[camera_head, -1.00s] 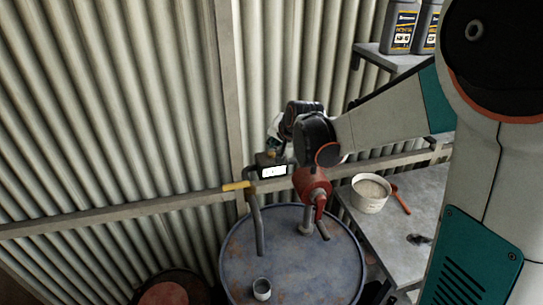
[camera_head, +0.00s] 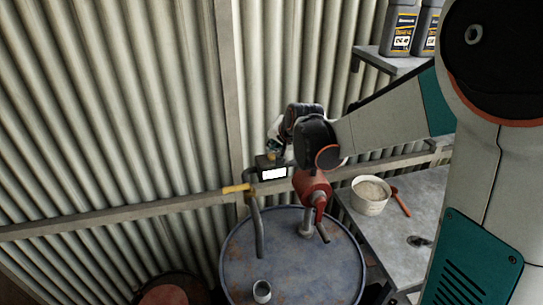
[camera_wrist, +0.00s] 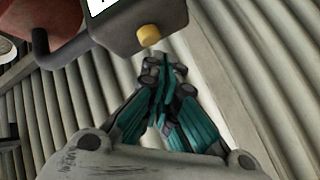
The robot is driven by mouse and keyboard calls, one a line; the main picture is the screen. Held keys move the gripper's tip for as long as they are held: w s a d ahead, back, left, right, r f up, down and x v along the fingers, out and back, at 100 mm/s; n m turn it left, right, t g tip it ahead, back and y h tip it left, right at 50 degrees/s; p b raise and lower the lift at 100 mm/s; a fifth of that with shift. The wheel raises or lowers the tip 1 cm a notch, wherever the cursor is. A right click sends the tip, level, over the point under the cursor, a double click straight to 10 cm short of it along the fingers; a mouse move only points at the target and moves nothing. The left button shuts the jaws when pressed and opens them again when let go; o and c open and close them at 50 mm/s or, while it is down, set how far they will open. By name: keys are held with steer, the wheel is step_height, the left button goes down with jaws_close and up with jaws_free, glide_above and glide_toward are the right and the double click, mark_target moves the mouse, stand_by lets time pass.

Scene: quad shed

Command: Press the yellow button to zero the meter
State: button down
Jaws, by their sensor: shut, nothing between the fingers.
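The meter is a dark box (camera_head: 264,162) with a white display (camera_head: 274,174), on the pipe above the drum. In the wrist view its dark body (camera_wrist: 150,14) fills the top, with the display (camera_wrist: 97,5) cut off by the frame edge. The round yellow button (camera_wrist: 148,35) sticks out of the body's lower side. My gripper (camera_wrist: 160,62) is shut and empty, its teal fingertips just below and slightly right of the button. I cannot tell whether they touch it. In the head view my gripper (camera_head: 273,151) is small at the meter's top, and the button is hidden.
A red pump (camera_head: 312,185) stands on a rusty blue drum (camera_head: 290,265), right of the meter. Corrugated wall is close behind.

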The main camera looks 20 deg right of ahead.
mark_target(274, 155)
steer(key=shift+f, duration=0.15)
steer(key=shift+f+b, duration=0.3)
steer(key=shift+b, duration=0.15)
steer(key=shift+f+b, duration=0.45)
stand_by(0.7)
steer(key=shift+r, duration=0.1)
steer(key=shift+r+p, duration=0.55)
steer(key=shift+r, duration=0.25)
steer(key=shift+r, duration=0.1)
steer(key=shift+r+p, duration=1.55)
steer(key=shift+r, duration=0.9)
steer(key=shift+f, duration=0.1)
